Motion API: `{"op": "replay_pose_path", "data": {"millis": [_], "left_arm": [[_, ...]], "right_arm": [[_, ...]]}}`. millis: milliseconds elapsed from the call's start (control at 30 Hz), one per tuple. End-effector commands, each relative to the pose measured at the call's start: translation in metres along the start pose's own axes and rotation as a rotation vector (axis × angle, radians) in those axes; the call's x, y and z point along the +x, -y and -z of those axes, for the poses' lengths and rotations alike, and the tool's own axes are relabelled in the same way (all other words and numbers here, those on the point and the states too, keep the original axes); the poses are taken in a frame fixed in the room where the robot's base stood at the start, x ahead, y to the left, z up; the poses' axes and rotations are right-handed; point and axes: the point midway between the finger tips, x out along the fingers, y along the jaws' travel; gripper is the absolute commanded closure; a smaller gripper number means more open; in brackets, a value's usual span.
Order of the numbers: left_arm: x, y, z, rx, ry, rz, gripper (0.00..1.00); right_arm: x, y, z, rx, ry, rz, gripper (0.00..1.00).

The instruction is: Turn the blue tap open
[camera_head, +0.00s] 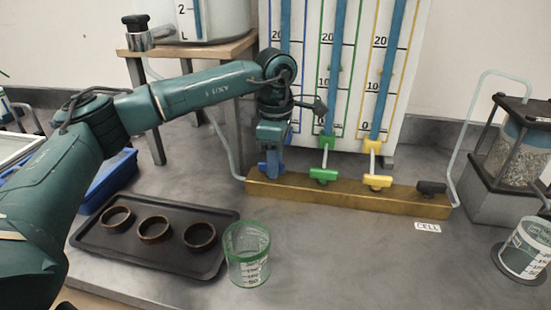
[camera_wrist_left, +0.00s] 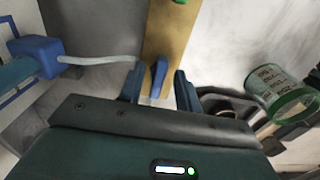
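The blue tap (camera_wrist_left: 158,76) is a small blue handle on the brass manifold bar (camera_head: 345,198). My left gripper (camera_head: 270,168) is directly over it at the bar's left end and mostly hides it in the head view. In the left wrist view the two fingers of my left gripper (camera_wrist_left: 158,88) are apart, one on each side of the blue handle. A gap shows on both sides, so the gripper is open and not clamped on it. The handle lies roughly along the bar's length. My right gripper is in neither view.
Green (camera_head: 324,175), yellow (camera_head: 377,182) and black (camera_head: 431,188) taps sit along the bar. A gauge panel (camera_head: 407,60) stands behind. A green-rimmed cup (camera_head: 247,254) and a dark tray (camera_head: 160,266) with three rings are in front. The bench at front centre is clear.

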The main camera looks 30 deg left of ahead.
Motion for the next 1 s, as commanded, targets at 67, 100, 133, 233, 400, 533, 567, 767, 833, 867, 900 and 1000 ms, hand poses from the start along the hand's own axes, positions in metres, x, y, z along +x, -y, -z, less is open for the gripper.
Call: {"op": "replay_pose_path", "data": {"millis": [67, 100, 133, 233, 400, 533, 567, 767, 833, 867, 900, 1000], "left_arm": [[-0.0001, 0.0000, 0.0001, 0.000, 0.000, 0.000, 0.66], [-0.0002, 0.0000, 0.0001, 0.000, 0.000, 0.000, 0.67], [-0.0002, 0.0000, 0.0000, 0.000, 0.000, 0.000, 0.70], [-0.0004, -0.0001, 0.0000, 0.000, 0.000, 0.000, 0.78], [-0.0006, -0.0001, -0.0001, 0.000, 0.000, 0.000, 0.92], [-0.0006, -0.0001, -0.0001, 0.000, 0.000, 0.000, 1.00], [-0.0006, -0.0001, -0.0001, 0.000, 0.000, 0.000, 1.00], [-0.0008, -0.0001, -0.0002, -0.003, 0.000, 0.000, 1.00], [-0.0008, -0.0001, -0.0003, -0.011, 0.000, 0.000, 1.00], [-0.0009, -0.0002, -0.0003, -0.017, 0.000, 0.000, 1.00], [-0.0009, -0.0003, -0.0003, -0.027, 0.001, 0.000, 1.00], [-0.0012, -0.0006, -0.0005, -0.063, 0.001, 0.000, 1.00]], "right_arm": [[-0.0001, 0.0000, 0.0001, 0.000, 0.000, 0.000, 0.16], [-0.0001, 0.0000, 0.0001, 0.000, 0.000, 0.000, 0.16], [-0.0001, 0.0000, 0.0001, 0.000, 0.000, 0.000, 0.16], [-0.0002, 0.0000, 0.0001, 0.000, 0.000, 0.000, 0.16], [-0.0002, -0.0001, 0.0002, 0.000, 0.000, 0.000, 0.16], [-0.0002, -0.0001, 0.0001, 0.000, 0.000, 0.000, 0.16], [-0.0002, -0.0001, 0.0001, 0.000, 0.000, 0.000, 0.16], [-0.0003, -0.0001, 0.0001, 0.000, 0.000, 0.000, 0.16], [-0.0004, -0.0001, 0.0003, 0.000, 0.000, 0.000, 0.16], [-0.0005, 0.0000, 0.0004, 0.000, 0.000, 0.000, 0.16], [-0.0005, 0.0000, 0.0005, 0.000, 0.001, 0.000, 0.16], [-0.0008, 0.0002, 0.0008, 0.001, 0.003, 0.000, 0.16]]}}
